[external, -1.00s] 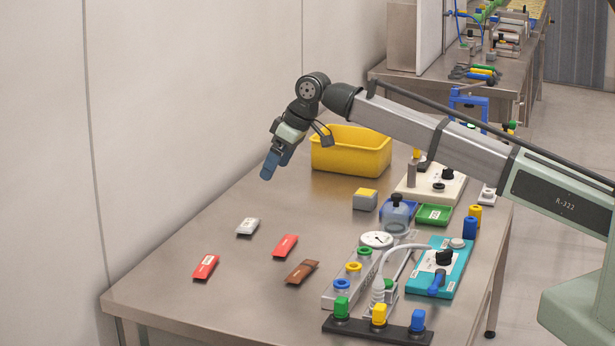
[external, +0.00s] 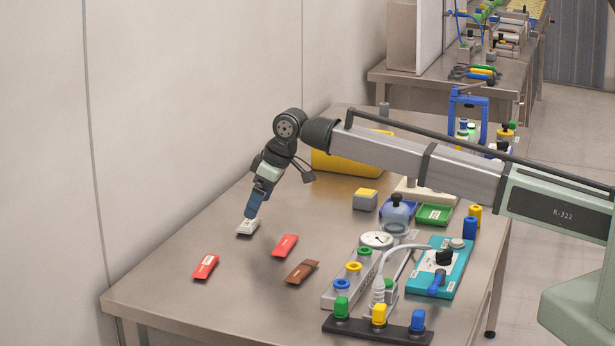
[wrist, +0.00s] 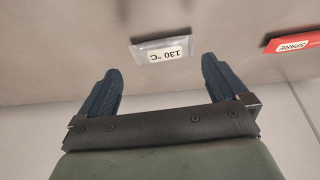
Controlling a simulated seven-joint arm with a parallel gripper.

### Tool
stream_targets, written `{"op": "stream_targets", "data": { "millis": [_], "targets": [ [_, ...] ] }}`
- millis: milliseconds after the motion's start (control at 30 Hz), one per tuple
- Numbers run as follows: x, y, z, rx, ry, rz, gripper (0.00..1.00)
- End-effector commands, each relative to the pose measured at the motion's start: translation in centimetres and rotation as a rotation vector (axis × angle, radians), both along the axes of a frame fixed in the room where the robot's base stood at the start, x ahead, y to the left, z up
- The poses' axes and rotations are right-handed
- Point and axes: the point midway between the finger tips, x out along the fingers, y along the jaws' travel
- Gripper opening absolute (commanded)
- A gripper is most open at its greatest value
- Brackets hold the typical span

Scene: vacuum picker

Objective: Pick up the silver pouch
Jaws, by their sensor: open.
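The silver pouch (external: 246,228) lies flat on the steel table, with a white label that reads 130 °C in the wrist view (wrist: 160,49). My gripper (external: 251,215) is just above it in the external view, and its blue fingers hide part of the pouch. In the wrist view my gripper (wrist: 158,78) is open and empty. The pouch lies ahead of the gap between the two fingertips there. I cannot tell whether a finger touches it.
Red pouches (external: 205,266) and (external: 285,245) and a brown pouch (external: 302,271) lie nearby. One red pouch, marked SPARE, shows at the wrist view's right (wrist: 293,42). A yellow bin (external: 340,163) stands behind my arm. The table's front left is clear.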

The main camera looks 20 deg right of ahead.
Motion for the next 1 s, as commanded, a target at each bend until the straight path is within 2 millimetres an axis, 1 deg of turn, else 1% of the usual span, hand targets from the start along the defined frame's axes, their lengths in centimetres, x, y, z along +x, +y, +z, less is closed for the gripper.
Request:
{"op": "stream_targets", "data": {
  "millis": [167,433,533,733,1000],
  "targets": [
    [0.2,0.6,-1.1,-0.001,0.001,0.0,1.0],
    [1.0,1.8,-4.1,0.0,0.0,-0.001,1.0],
    [1.1,2.0,-4.6,0.001,0.0,-0.001,1.0],
    [1.0,2.0,-4.6,0.001,-0.001,0.0,1.0],
    [1.0,2.0,-4.6,0.0,0.0,0.0,0.74]
  ]
}}
